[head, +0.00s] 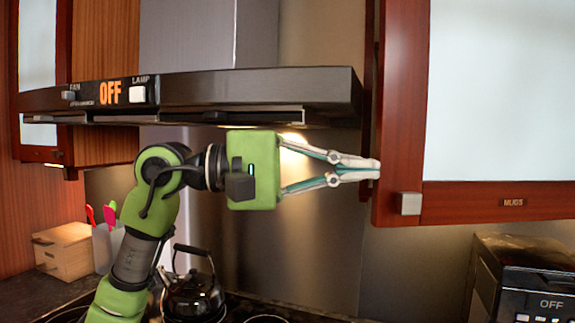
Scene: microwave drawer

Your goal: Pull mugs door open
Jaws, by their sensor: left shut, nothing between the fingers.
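The mugs door (400,120) is a red-brown wooden frame around a frosted pane, at the right of the head view. A small label reading MUGS sits on its lower rail. A square metal knob (408,203) is at its lower left corner. My left gripper (372,169) is shut and empty, pointing right. Its fingertips are at the door's left edge, above and left of the knob; I cannot tell whether they touch the wood. The door looks swung a little out from the cabinet side behind it. My right gripper is not in view.
A range hood (260,92) with an OFF display spans above my left arm. Below are a black kettle (193,295) on the stove, a wooden box (65,250), and a utensil holder (107,245). A dark appliance (530,285) stands under the door.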

